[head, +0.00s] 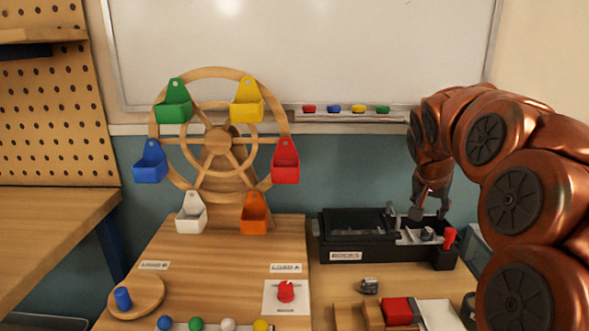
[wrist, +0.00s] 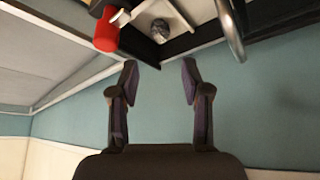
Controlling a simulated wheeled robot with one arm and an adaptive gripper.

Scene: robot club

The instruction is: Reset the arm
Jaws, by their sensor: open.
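My arm comes in from the right in the head view, copper coloured. My gripper (head: 430,203) hangs at its end, in front of or above the black box labelled "ROCKS" (head: 345,256). In the wrist view my gripper (wrist: 160,80) is open, its two dark fingers spread apart with nothing between them. The exact gap between fingertips and box cannot be told.
A wooden wheel (head: 218,141) with coloured buckets stands at the back left. A red knob (head: 286,291), a blue cylinder (head: 123,298), several coloured balls, a small grey rock (head: 370,285) and a red block (head: 397,311) are on the tables. A whiteboard (head: 300,50) hangs behind.

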